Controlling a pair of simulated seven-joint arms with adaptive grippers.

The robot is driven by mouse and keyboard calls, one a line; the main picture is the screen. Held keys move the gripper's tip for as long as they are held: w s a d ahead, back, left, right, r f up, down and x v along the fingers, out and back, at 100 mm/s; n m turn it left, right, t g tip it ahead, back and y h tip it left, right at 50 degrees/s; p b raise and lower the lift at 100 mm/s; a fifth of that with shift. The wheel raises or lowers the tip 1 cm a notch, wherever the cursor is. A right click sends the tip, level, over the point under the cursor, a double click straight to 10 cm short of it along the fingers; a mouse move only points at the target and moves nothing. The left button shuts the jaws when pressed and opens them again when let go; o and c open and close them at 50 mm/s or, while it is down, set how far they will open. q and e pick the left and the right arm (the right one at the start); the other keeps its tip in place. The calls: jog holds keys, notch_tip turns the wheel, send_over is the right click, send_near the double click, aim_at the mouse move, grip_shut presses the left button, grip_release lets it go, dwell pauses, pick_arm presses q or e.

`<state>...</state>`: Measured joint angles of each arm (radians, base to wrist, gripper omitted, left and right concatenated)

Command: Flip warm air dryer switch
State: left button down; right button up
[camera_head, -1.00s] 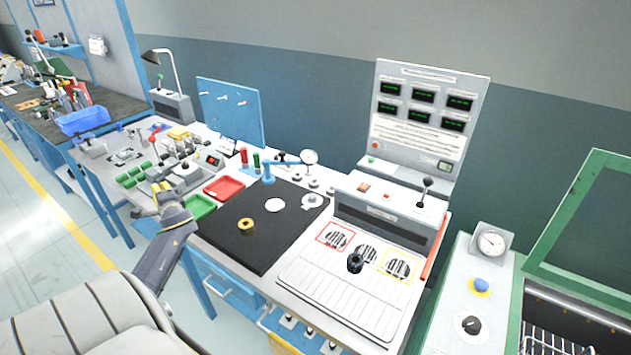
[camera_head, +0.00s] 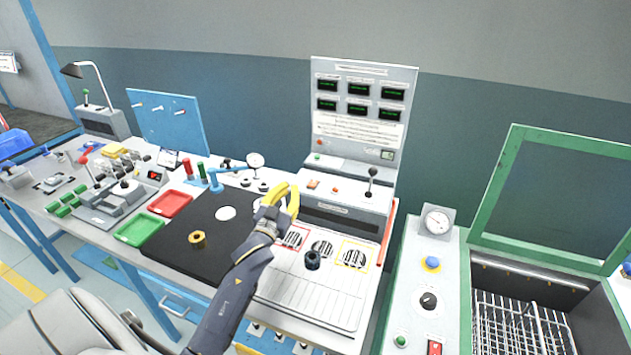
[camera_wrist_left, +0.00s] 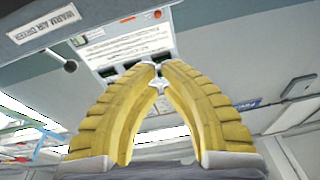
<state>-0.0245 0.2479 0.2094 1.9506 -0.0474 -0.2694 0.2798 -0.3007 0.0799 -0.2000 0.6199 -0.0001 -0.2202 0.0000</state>
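The warm air dryer is the grey unit (camera_head: 345,206) below the upright display panel. Its top carries an orange rocker switch (camera_head: 314,184), a small red button (camera_head: 335,190) and a lever with a black ball knob (camera_head: 372,172). In the left wrist view its "WARM AIR DRYER" label (camera_wrist_left: 46,22) is at upper left, with the black knob (camera_wrist_left: 70,66) below. My left gripper (camera_head: 290,190) has yellow fingers and is at the unit's left front corner, apart from the switch. Its fingertips (camera_wrist_left: 158,72) meet with nothing between them. My right gripper is not in view.
A black mat (camera_head: 190,262) with a brass ring (camera_head: 197,238) lies left of my arm. A black knob (camera_head: 312,259) stands on the vented worktop ahead of the dryer. A gauge box (camera_head: 437,220) and green-framed basket machine (camera_head: 490,190) stand at right.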

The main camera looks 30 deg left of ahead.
pick_arm(q)
jog(key=d, duration=0.1)
jog(key=d+n, duration=0.1)
jog(key=d, duration=0.1)
jog(key=shift+s+r+t+h, duration=0.1)
jog(key=shift+r+t+h, duration=0.1)
jog(key=shift+t+h, duration=0.1)
jog(key=shift+a, duration=0.1)
notch_tip(320, 180, up, 2)
send_over(309, 191)
jog(key=w, duration=0.1)
jog(key=shift+a, duration=0.1)
notch_tip(309, 191, down, 2)
jog(key=shift+s, duration=0.1)
jog(key=shift+s+f, duration=0.1)
jog(key=shift+f, duration=0.85)
jog(key=shift+f, duration=0.1)
jog(key=shift+s+f, duration=0.25)
jog(key=shift+f, duration=0.35)
